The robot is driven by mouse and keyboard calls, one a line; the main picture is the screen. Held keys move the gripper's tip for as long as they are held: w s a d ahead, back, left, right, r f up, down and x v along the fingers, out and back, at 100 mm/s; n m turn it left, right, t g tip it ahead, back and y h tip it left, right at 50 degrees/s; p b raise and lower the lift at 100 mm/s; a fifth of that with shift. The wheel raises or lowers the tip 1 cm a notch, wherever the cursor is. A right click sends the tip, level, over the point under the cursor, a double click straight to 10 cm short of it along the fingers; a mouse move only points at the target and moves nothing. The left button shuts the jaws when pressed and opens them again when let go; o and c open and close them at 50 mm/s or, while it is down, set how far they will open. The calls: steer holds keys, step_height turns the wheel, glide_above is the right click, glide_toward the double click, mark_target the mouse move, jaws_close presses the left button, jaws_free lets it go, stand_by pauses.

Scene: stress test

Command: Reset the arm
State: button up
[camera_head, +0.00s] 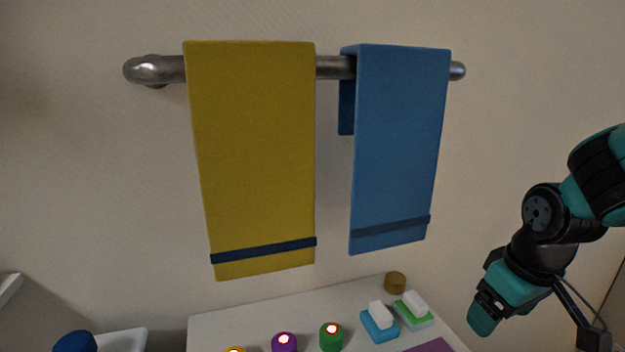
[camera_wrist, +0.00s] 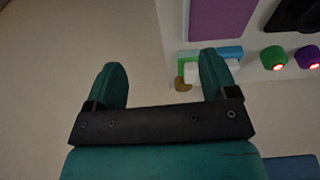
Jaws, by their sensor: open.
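My gripper shows in the wrist view (camera_wrist: 163,85) with its two teal fingers spread apart and nothing between them. In the head view my gripper (camera_head: 482,318) is at the lower right, at the end of my teal and black arm, pointing down and left. It appears to the right of the white counter (camera_head: 235,325). How far it is from the counter or wall I cannot tell.
A yellow towel (camera_head: 255,160) and a blue towel (camera_head: 400,150) hang on a metal bar (camera_head: 155,70). The counter holds a blue soap dish (camera_head: 379,328), a green soap dish (camera_head: 416,316), a brown cylinder (camera_head: 395,283), a green candle (camera_head: 331,339) and a purple candle (camera_head: 284,344).

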steer(key=s+a+n+g+y+b, duration=0.1)
steer(key=s+a+b, duration=0.5)
steer(key=s+a, duration=0.6)
steer(key=shift+s+n+g+y, duration=0.25)
steer(key=shift+n+g+y, duration=0.2)
steer(key=shift+y, duration=0.75)
steer(key=shift+r, duration=0.1)
